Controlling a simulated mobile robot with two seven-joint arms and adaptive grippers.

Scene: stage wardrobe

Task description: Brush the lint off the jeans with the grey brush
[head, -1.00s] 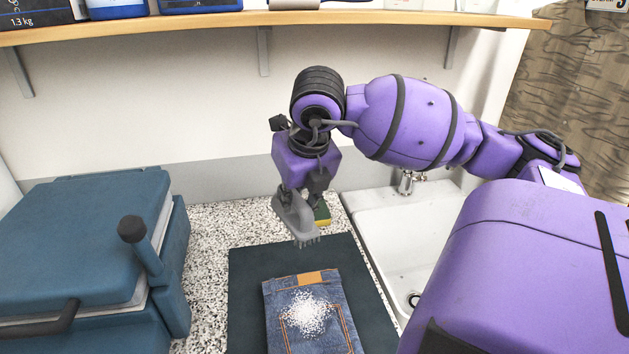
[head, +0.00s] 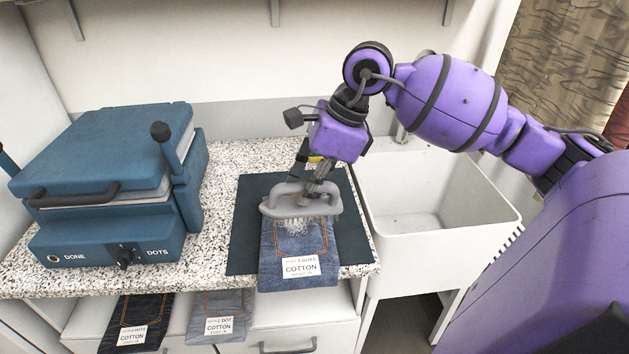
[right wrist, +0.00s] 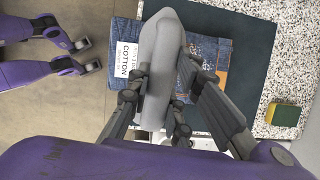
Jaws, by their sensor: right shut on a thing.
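The blue jeans (head: 320,268) lie folded on a dark mat (head: 245,235), their near end with a white COTTON label over the counter's front edge. The grey brush (head: 272,208) is over the jeans, bristles down, at the white lint (head: 296,228); some lint shows around the bristles and the rest is hidden. Whether the bristles touch the cloth is hard to tell. My right gripper (head: 318,188) is shut on the brush from above. In the right wrist view the brush (right wrist: 165,55) sits between its fingers. My left gripper is not in view.
A blue press (head: 105,205) stands at the left of the counter. A white sink (head: 430,195) is to the right. A green and yellow sponge (right wrist: 283,115) lies beside the mat.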

